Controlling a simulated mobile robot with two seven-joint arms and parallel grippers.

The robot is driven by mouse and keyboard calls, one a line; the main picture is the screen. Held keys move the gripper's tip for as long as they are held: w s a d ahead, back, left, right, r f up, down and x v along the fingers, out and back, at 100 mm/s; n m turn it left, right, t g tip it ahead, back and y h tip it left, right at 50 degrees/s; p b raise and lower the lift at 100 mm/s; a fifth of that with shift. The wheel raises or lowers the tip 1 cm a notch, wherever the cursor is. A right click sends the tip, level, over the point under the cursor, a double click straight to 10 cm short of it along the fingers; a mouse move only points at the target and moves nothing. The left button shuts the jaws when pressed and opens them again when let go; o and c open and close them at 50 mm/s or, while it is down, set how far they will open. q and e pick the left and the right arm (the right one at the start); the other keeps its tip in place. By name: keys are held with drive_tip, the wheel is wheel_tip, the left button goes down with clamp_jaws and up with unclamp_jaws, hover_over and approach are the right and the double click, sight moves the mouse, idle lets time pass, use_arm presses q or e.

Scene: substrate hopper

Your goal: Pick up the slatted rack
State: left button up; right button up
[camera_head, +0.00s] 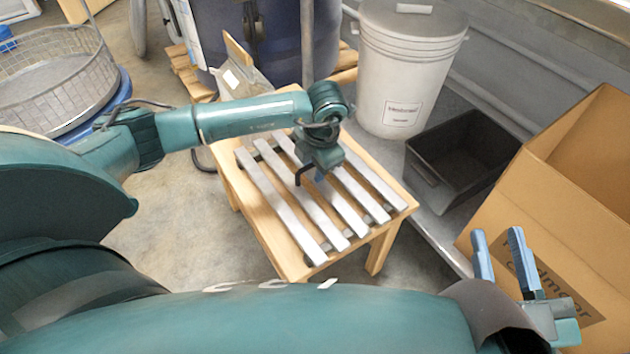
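The slatted rack (283,209) lies flat on a small wooden table (238,196) in the middle of the head view. It has several pale grey slats running from upper left to lower right. My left gripper (309,180) is over the middle of the rack, pointing down. Its fingers are dark and partly hidden behind its own body, and I cannot tell whether they touch a slat. My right gripper (499,256) is at the lower right, in front of the cardboard box, fingers pointing up. Its two blue fingers are apart with nothing between them.
A cardboard box (500,210) stands open at the right. A black bin (465,150) and a white lidded bucket (410,70) stand on a grey surface behind the table. A round wire basket (50,75) is at the upper left. Bare floor (180,215) shows left of the table.

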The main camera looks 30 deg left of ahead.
use_arm(q)
clamp_jaws()
idle(0.3)
drive_tip(key=shift+w+r, duration=0.1)
drive_tip(key=shift+r, duration=0.05)
idle(1.0)
